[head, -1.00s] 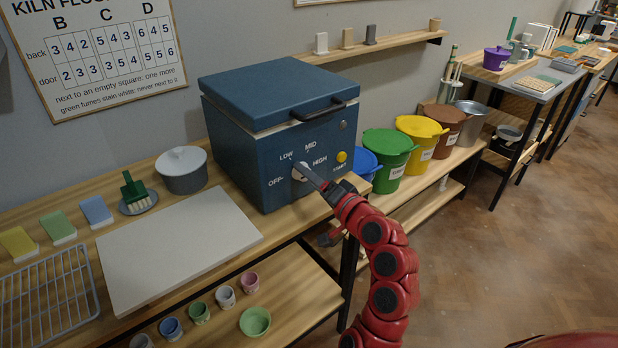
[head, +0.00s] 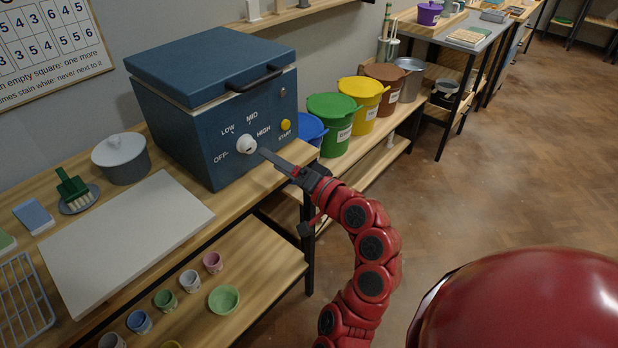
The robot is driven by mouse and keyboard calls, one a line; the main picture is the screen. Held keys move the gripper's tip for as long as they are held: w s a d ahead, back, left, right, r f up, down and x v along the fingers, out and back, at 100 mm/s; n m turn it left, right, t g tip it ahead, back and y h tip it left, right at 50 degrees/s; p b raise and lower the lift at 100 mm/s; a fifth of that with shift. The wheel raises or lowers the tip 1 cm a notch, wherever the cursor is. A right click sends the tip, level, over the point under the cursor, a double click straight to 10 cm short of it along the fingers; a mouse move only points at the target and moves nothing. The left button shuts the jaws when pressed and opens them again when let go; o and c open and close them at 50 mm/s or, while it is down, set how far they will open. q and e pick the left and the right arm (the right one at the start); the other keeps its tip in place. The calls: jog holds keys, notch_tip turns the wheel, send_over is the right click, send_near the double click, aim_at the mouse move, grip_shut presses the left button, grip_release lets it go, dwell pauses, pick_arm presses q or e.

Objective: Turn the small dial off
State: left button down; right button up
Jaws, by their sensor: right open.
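The small white dial (head: 246,146) is on the front of the blue kiln (head: 180,140), among the labels OFF, LOW, MID and HIGH. Its face shows in the head view, but I cannot tell for sure which label it points to. My right gripper (head: 284,165) is open and empty. A long grey finger reaches up-left, its tip just right of the dial; I cannot tell whether it touches. My left gripper is not in view.
A yellow START button (head: 285,125) is right of the dial. A lidded grey pot (head: 121,160) and a pale board (head: 125,240) lie left on the bench. A green bucket (head: 331,125) and other coloured buckets stand right of the kiln. Small cups are on the lower shelf.

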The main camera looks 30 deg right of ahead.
jog(key=p+v, duration=0.6)
jog(key=v, duration=0.4)
jog(key=shift+s+r, duration=0.15)
jog(key=shift+r, duration=0.05)
